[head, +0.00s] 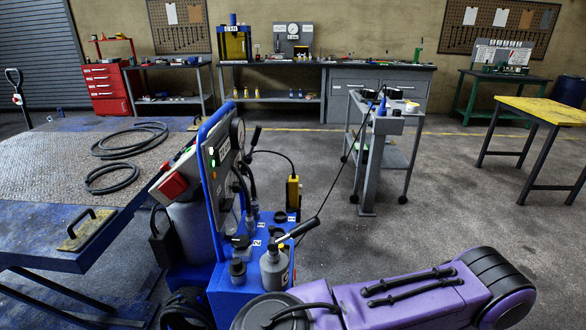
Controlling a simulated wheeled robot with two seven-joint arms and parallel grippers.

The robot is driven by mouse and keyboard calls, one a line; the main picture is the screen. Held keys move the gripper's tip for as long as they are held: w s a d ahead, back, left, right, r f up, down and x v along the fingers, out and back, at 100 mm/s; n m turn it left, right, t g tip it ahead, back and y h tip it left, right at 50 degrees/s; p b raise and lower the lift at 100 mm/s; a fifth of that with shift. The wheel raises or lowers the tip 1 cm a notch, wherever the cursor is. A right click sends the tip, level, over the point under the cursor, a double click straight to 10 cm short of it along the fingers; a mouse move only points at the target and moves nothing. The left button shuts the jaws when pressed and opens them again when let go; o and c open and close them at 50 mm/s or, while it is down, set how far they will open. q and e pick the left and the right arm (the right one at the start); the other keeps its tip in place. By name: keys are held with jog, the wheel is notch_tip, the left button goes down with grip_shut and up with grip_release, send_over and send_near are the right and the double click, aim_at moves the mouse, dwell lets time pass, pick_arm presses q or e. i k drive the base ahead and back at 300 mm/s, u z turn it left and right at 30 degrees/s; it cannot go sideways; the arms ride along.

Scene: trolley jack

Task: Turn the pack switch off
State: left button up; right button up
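The blue power pack (238,290) stands on wheels in the lower middle of the head view. A small green light (212,161) shows on the panel edge. A purple link of my own arm (400,300) crosses the lower right, close to the pack's front right. Neither of my grippers is in view.
A blue lift table (60,225) with black hoses (128,140) stands left of the pack. A yellow pendant (293,192) and black levers are at the pack's right. A grey trolley (384,150) stands behind. Bare floor (445,200) lies to the right.

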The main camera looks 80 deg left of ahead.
aim_at(225, 206)
jog(key=u, duration=6)
jog(key=k, duration=1.95)
jog(key=z, duration=2.15)
